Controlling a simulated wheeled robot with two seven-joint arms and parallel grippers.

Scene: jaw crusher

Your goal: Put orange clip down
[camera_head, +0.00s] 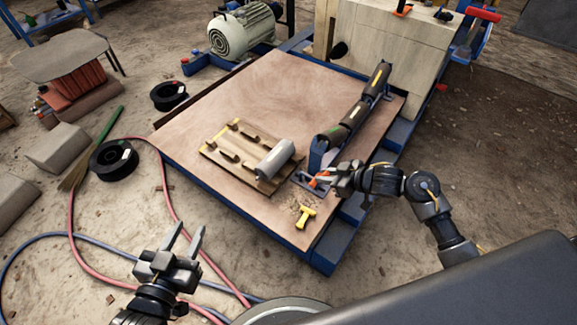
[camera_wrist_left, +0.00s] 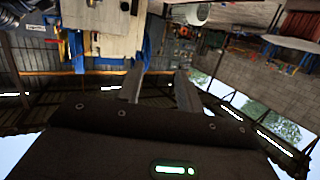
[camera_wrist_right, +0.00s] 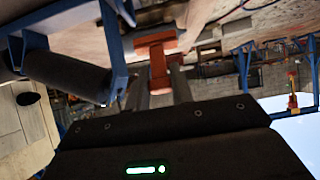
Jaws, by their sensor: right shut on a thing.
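The orange clip (camera_head: 318,181) is between the fingers of my right gripper (camera_head: 328,179), by the near end of the row of dark rollers (camera_head: 354,115). In the right wrist view the orange clip (camera_wrist_right: 158,62) shows as a T-shape, its stem between the fingertips (camera_wrist_right: 160,92). The clip is close to a small blue-grey frame (camera_head: 300,178) at the table's edge; I cannot tell whether they touch. My left gripper (camera_head: 186,238) is open and empty, in front of the table's left side. Its spread fingers also show in the left wrist view (camera_wrist_left: 160,85).
On the brown tabletop (camera_head: 270,90) lie a wooden board (camera_head: 213,150) with a grey cylinder (camera_head: 275,158) and a yellow T-shaped piece (camera_head: 306,215). A tall wooden panel (camera_head: 400,45) stands behind. Hoses (camera_head: 75,240) lie on the floor at left. The table's back left is clear.

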